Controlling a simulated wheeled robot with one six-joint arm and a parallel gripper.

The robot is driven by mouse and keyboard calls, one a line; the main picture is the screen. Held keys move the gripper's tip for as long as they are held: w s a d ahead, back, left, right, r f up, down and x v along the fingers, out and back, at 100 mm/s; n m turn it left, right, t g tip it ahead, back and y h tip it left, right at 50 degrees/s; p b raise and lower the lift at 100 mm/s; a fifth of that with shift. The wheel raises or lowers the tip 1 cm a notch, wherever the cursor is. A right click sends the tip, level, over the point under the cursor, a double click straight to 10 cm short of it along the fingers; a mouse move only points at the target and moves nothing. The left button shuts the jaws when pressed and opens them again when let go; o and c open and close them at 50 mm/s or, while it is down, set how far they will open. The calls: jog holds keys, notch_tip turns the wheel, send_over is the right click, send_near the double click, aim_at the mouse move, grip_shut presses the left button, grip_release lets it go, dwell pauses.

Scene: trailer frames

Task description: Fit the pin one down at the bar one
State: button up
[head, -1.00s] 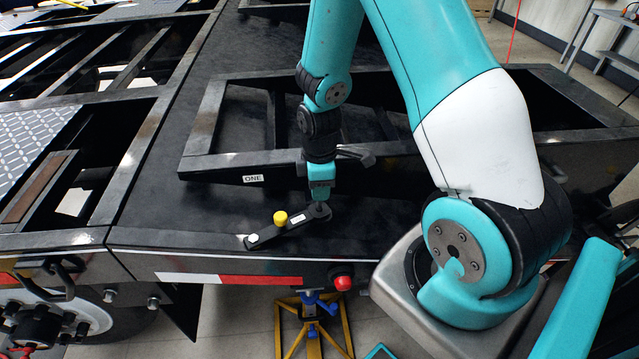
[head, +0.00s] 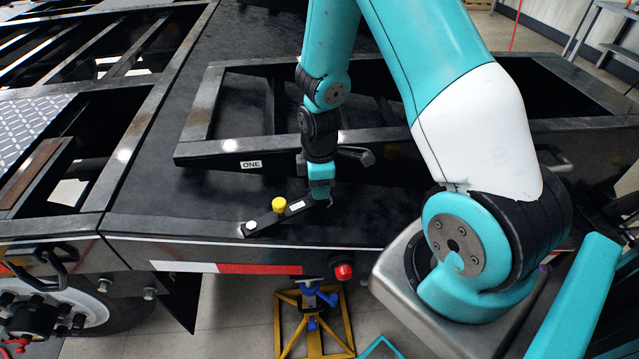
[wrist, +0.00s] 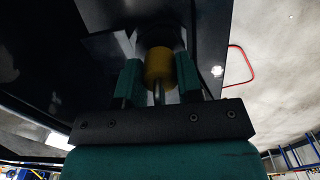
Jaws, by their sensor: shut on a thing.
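My gripper (head: 321,193) points down at the right end of a flat black bar (head: 263,222) on the trailer deck. In the wrist view its teal fingers (wrist: 159,80) are shut on a piece with a yellow round body and thin silver stem, which looks like pin one (wrist: 159,65). Dark parts lie just beyond it. The head view does not show the held piece or how far it sits in the bar. A yellow knob (head: 279,204) stands upright on the bar's middle. The label ONE (head: 251,164) is on the steel frame behind.
The raised steel frame (head: 225,157) runs close behind my gripper, with a grey lever (head: 355,155) on it. The deck (head: 150,195) left of the bar is clear. A red lamp (head: 343,272) and a yellow stand (head: 314,325) are beyond the front edge.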

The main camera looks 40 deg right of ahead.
jog(key=o, duration=1)
notch_tip(320, 180, up, 17)
jog(key=shift+r, duration=0.2)
jog(key=s+a+r+m+y, duration=0.1)
jog(key=s+a+r, duration=0.2)
jog(key=s+a, duration=0.2)
jog(key=s+a+r+m+y, duration=0.1)
jog(key=s+a+r, duration=0.2)
jog(key=s+a, duration=0.3)
jog(key=s+a+r+m+y, duration=0.2)
jog(key=s+a, duration=0.3)
jog(key=a, duration=0.4)
jog(key=shift+s+a+r, duration=0.15)
jog(key=shift+a+r, duration=0.25)
jog(key=shift+r, duration=0.3)
